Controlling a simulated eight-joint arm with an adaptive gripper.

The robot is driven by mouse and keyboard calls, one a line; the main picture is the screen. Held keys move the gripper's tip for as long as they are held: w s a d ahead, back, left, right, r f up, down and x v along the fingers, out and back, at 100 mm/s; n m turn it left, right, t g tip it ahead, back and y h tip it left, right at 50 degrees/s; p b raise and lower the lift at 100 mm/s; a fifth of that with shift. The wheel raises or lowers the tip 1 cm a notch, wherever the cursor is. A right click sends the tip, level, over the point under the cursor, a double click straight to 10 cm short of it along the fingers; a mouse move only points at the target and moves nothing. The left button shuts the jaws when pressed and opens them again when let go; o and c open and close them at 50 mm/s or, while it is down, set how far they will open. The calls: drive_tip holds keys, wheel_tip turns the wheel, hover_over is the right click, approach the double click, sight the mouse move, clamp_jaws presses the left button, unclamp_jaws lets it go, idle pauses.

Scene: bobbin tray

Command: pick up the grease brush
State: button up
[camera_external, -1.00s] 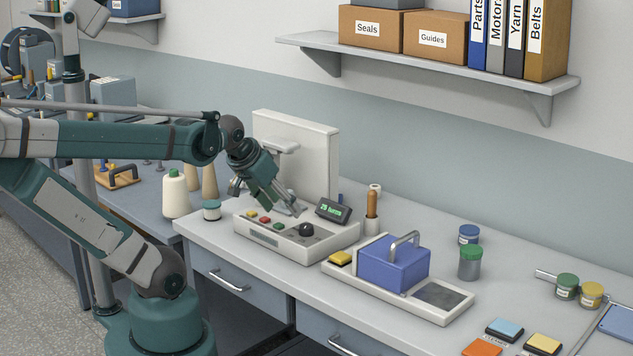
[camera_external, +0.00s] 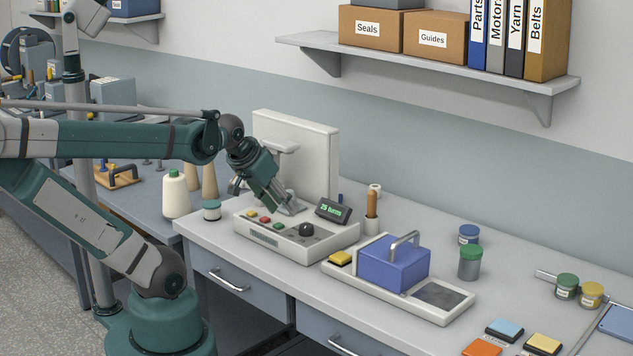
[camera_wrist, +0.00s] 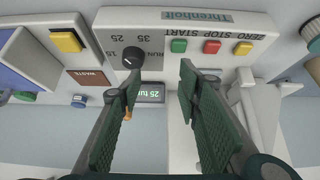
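My gripper (camera_external: 292,207) is above the left part of the pale control machine in the outside view. In the wrist view my gripper (camera_wrist: 160,84) has its two green-padded fingers apart, with nothing between them but the machine and its display behind. A slim upright thing with a wooden handle (camera_external: 371,203), which looks like the grease brush, stands behind the machine, right of the display. My gripper is left of it and apart from it. In the wrist view, a small orange-brown bit shows beside the left finger; I cannot tell what it is.
The control machine (camera_external: 290,243) has buttons, a black knob (camera_wrist: 133,56) and a raised display (camera_external: 333,211). A blue block with a handle (camera_external: 393,265) sits on a pale tray (camera_external: 447,313) to the right. A green-lidded jar (camera_external: 470,264) stands behind that tray. The shelf (camera_external: 430,62) hangs above.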

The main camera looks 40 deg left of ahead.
wheel_tip(320, 180, up, 9)
drive_tip(key=w+d+r+m+g+h+p, duration=0.1)
drive_tip(key=w+d+r+m+g+p, duration=0.15)
drive_tip(key=w+p, duration=0.7)
drive_tip(key=m+g+h+p, duration=0.2)
drive_tip(key=m+p, duration=0.5)
drive_tip(key=p, duration=0.1)
hover_over(370, 192)
drive_tip(key=s+a, duration=0.1)
drive_tip(key=a, duration=0.1)
wheel_tip(370, 192, down, 7)
drive_tip(key=shift+s+d+f+n+t, duration=0.15)
drive_tip(key=shift+f+n+t, duration=0.1)
drive_tip(key=shift+f, duration=0.15)
drive_tip(key=shift+f, duration=0.1)
drive_tip(key=shift+x, duration=1.15)
